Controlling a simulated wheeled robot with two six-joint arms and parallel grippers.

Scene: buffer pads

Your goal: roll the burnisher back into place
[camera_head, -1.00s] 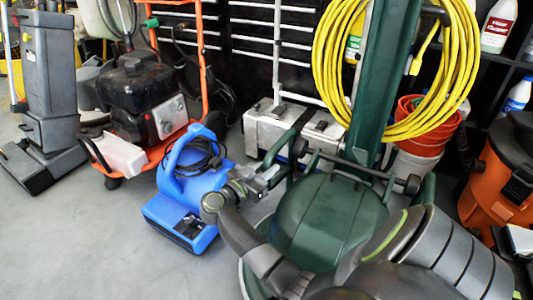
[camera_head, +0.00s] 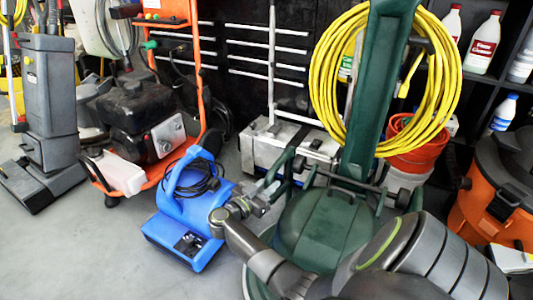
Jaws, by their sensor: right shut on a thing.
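The burnisher is a dark green floor machine with a round domed base (camera_head: 325,226) and a tall green upright (camera_head: 381,95). It stands upright on the grey floor, and a coil of yellow cord (camera_head: 447,75) hangs on its upright. My right gripper (camera_head: 264,197) is at the left side of the base, shut on a green bar of the machine. The exact contact is small and partly hidden by the gripper. My right arm crosses in front of the base and hides its lower front. My left gripper is out of view.
A blue blower (camera_head: 168,225) stands close left of my right gripper. An orange-framed pressure washer (camera_head: 150,140) and a grey upright machine (camera_head: 48,110) are farther left. A metal case (camera_head: 262,148) and red buckets (camera_head: 408,140) are behind. An orange vacuum (camera_head: 480,207) stands at right. Floor is clear at lower left.

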